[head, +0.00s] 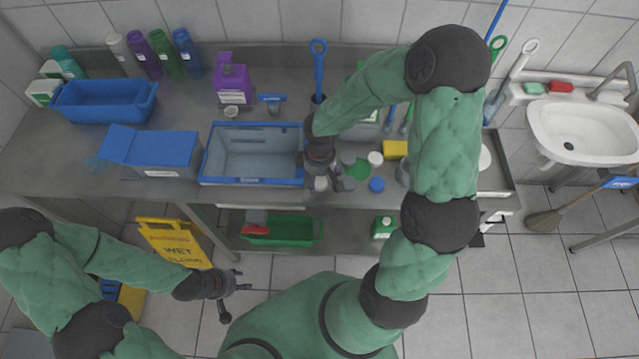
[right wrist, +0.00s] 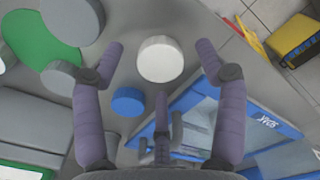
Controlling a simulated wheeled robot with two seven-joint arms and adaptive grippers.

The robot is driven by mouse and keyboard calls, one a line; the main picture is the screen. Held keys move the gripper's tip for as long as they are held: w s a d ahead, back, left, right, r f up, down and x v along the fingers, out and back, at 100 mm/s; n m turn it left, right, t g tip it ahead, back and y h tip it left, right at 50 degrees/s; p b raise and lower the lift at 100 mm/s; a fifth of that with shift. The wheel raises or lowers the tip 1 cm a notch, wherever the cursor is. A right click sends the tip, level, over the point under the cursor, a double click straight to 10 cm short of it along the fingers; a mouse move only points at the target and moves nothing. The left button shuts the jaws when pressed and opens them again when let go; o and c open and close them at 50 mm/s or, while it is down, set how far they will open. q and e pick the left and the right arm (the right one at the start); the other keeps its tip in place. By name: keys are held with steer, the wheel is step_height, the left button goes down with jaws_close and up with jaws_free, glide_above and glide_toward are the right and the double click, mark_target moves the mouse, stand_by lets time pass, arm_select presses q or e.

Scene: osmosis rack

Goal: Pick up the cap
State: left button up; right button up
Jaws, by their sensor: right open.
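A white round cap (right wrist: 160,58) lies on the steel counter, between the fingertips of my right gripper (right wrist: 160,48) in the right wrist view. The fingers are spread apart and hold nothing; I cannot tell how far above the cap they are. A smaller blue cap (right wrist: 128,101) lies beside it. In the head view, my right gripper (head: 328,178) points down at the counter, right of the blue-rimmed bin, with a white cap (head: 321,184) partly hidden below it. My left gripper (head: 230,290) hangs in front of the counter, empty, its fingers apart.
The blue-rimmed bin (head: 252,181) stands close left of my right gripper. A green disc (head: 355,168), a white lid (head: 375,158), another blue cap (head: 377,184) and a yellow sponge (head: 394,149) crowd its right side. A yellow wet-floor sign (head: 172,243) stands below the counter.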

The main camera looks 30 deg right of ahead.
steer(key=shift+f, duration=0.65)
steer(key=c, duration=0.8)
steer(key=shift+o, duration=0.2)
steer(key=shift+r, duration=0.1)
